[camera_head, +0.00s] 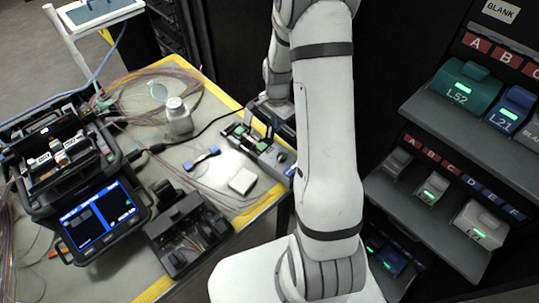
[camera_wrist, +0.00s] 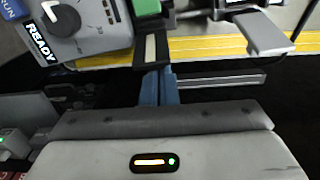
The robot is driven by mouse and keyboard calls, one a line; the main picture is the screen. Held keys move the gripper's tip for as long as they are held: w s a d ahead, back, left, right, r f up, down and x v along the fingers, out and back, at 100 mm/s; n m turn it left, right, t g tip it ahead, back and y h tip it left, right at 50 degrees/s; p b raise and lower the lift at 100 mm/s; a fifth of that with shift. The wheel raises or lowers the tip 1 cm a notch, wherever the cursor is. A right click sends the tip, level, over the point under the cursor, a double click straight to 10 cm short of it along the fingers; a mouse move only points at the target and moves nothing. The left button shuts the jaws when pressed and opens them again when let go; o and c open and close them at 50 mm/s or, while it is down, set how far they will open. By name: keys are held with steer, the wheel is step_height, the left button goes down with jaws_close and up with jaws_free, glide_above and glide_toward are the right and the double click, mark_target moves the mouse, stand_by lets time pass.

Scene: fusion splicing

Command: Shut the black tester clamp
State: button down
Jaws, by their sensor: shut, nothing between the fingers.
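The tester (camera_head: 262,150) stands at the right edge of the table, with a green clamp and dark parts on top. In the wrist view the tester (camera_wrist: 92,22) fills the upper left, with a knob, a READY label and a green clamp (camera_wrist: 147,7). A black clamp piece (camera_wrist: 140,50) with a pale strip sticks out below the green clamp. Whether it is fully open I cannot tell. My gripper (camera_wrist: 158,76) has its blue fingers together and empty, with the tips at or very near the black piece's end. Contact is unclear.
A grey lever-like part (camera_wrist: 262,33) juts out right of the black piece. The table (camera_head: 150,284) holds a fusion splicer (camera_head: 98,217), a black tool (camera_head: 187,232), a white bottle (camera_head: 179,116) and loose fibres. A shelf rack (camera_head: 425,225) stands on the right.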

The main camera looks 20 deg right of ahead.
mark_target(268, 140)
steer(key=shift+s+a+b, duration=0.1)
steer(key=shift+s+a, duration=0.3)
steer(key=shift+a, duration=0.35)
steer(key=shift+s+a+b, duration=0.1)
steer(key=shift+s+a, duration=0.35)
steer(key=shift+a, duration=0.35)
steer(key=shift+s+a+b, duration=0.1)
steer(key=shift+s+a, duration=0.3)
steer(key=shift+a, duration=0.35)
step_height(268, 140, up, 7)
steer(key=d+p, duration=0.1)
steer(key=p, duration=0.3)
steer(key=shift+w, duration=0.3)
steer(key=shift+d, duration=0.1)
steer(key=s+a+r+n+t, duration=0.1)
steer(key=s+a+r+n, duration=0.2)
steer(key=s+r+n, duration=0.3)
steer(key=s+a+r+n+t, duration=0.2)
steer(key=s+r+n, duration=0.5)
steer(key=s+r, duration=0.7)
steer(key=shift+a+r+n, duration=0.3)
steer(key=shift+a+r, duration=0.15)
steer(key=shift+a, duration=0.05)
